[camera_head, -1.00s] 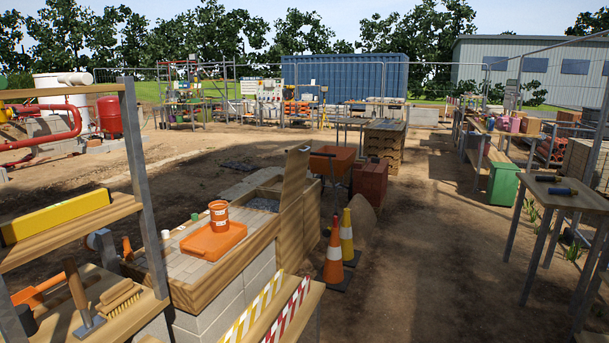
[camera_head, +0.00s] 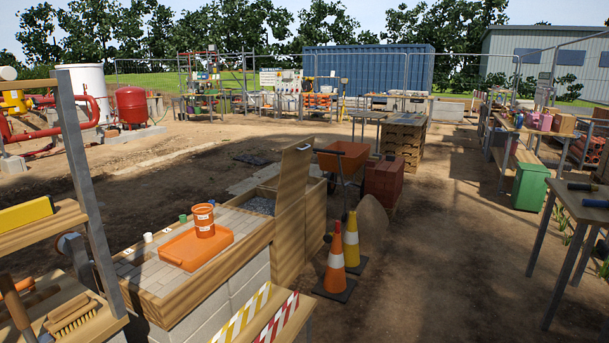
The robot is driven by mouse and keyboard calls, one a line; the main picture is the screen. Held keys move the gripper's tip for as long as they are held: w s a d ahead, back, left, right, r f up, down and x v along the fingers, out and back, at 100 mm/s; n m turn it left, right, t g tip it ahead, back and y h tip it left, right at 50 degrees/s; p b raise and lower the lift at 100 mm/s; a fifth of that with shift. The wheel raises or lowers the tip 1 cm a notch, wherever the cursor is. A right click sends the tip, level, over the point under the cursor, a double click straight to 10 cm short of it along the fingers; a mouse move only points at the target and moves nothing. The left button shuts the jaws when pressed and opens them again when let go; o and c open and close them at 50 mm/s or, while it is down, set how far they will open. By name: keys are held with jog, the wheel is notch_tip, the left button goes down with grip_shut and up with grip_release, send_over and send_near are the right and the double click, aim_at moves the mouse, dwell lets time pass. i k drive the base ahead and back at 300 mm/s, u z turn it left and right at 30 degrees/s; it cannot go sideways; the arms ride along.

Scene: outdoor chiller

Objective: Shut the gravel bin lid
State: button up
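The gravel bin (camera_head: 292,245) is a wooden box at the far end of a paved, block-sided bench, with grey gravel (camera_head: 262,205) showing inside. Its wooden lid (camera_head: 294,195) stands open, raised nearly upright on the bin's right side. My gripper is not in view, so its state does not show.
An orange tray (camera_head: 198,252) and orange bucket (camera_head: 204,220) sit on the bench. Two traffic cones (camera_head: 335,265) stand right of the bin. A wheelbarrow (camera_head: 343,160) and red brick stack (camera_head: 383,182) are behind. Open dirt lies to the right; a wooden shelf (camera_head: 75,325) is at near left.

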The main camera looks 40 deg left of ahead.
aim_at(296, 157)
jog(key=u, duration=0.15)
jog(key=i, duration=0.8)
jog(key=u, duration=0.5)
jog(key=i, duration=0.8)
jog(key=u, duration=0.75)
jog(key=i, duration=0.8)
jog(key=u, duration=0.8)
jog(key=i, duration=0.65)
jog(key=u, duration=0.3)
